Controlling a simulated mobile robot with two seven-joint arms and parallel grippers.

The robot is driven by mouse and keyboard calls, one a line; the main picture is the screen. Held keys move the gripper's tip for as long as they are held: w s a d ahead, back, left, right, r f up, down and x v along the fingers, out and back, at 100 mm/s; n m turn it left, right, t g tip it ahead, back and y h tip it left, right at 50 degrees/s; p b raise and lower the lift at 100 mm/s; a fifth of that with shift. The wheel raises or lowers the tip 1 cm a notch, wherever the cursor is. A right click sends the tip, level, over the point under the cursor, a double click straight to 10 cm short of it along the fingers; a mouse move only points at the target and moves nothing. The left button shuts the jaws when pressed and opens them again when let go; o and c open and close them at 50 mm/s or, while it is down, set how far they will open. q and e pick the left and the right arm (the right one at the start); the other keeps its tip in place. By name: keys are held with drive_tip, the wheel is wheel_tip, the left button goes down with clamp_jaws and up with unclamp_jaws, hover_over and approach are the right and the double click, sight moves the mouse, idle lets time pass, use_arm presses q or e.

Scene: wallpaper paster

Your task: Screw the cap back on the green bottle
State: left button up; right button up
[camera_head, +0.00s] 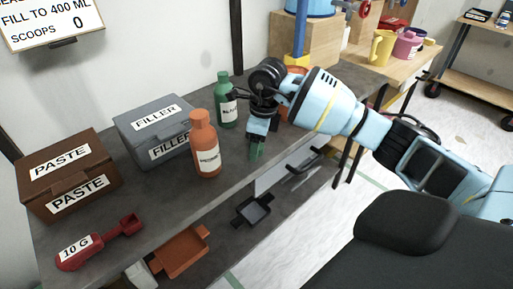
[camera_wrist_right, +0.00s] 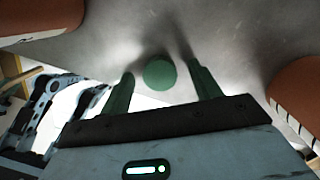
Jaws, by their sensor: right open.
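The green bottle (camera_head: 228,108) stands upright on the grey table behind the orange bottle. In the right wrist view the right gripper (camera_wrist_right: 162,82) is open, with a green finger on each side. A round green disc, which looks like the cap (camera_wrist_right: 159,72), shows between the fingers with gaps on both sides. In the head view the cap is hidden by the gripper. My left gripper is not in view.
An orange bottle (camera_head: 206,150) stands left of my right gripper, and another orange thing (camera_head: 293,72) is partly hidden behind the arm. A grey filler box (camera_head: 128,123), brown paste box (camera_head: 42,200) and red scoop (camera_head: 95,247) sit left. The table's front edge is close.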

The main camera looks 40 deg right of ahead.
drive_tip(key=c, duration=1)
drive_tip(key=shift+r, duration=0.1)
drive_tip(key=shift+r, duration=0.5)
wheel_tip(320, 180, up, 2)
drive_tip(key=shift+r, duration=0.1)
drive_tip(key=s+a, duration=0.3)
drive_tip(key=s, duration=0.1)
drive_tip(key=s+a+r, duration=0.1)
drive_tip(key=s+a, duration=0.6)
drive_tip(key=s, duration=0.1)
drive_tip(key=shift+a+r, duration=0.25)
drive_tip(key=shift+r, duration=0.05)
drive_tip(key=shift+c, duration=0.3)
